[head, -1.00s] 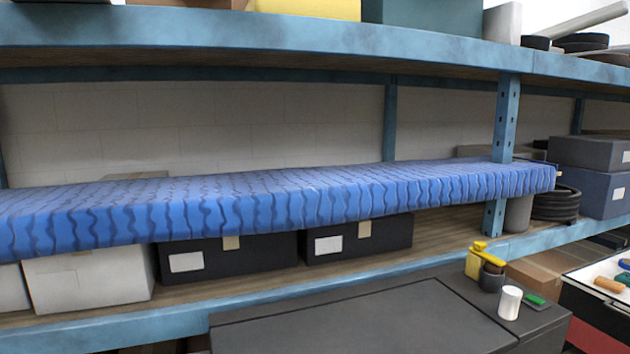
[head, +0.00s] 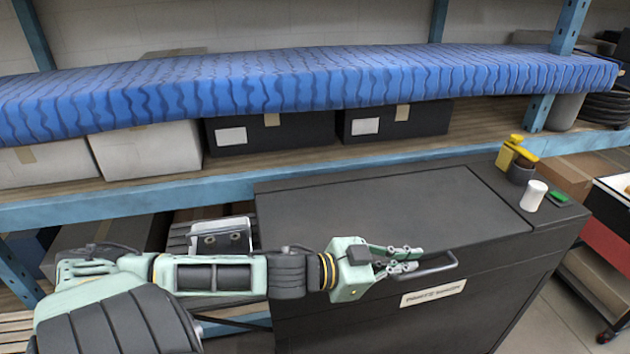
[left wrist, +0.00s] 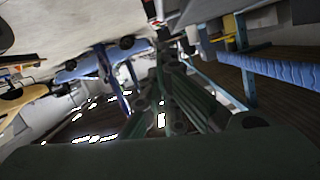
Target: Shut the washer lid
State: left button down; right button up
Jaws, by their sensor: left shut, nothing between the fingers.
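The parts washer is a dark grey cabinet with a wide flat lid (head: 400,215) on top, in the head view. The lid lies level with the cabinet's top and looks down, with no clear gap at its edge. A bar handle (head: 436,270) and a pale label (head: 433,293) are at the front. My left gripper (head: 416,259) is shut and empty, with its fingertips right by the handle and the lid's front edge. I cannot tell whether they touch. My left wrist view shows the fingers (left wrist: 172,65), tilted and dark, but no clear lid. My right gripper is not in view.
On the washer's right top stand a yellow-topped item (head: 517,158), a white cup (head: 533,196) and a green block (head: 558,198). Behind is a blue shelf rack with a blue mattress (head: 300,80) and boxes (head: 270,130). A red tool cart (head: 615,240) stands at right.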

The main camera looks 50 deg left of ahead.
pick_arm(q)
jog(key=p+v, duration=1)
jog(key=v, duration=0.8)
jog(key=shift+a+r, duration=0.25)
jog(key=shift+a, duration=0.15)
jog(key=shift+w+f, duration=0.1)
jog(key=shift+w, duration=0.1)
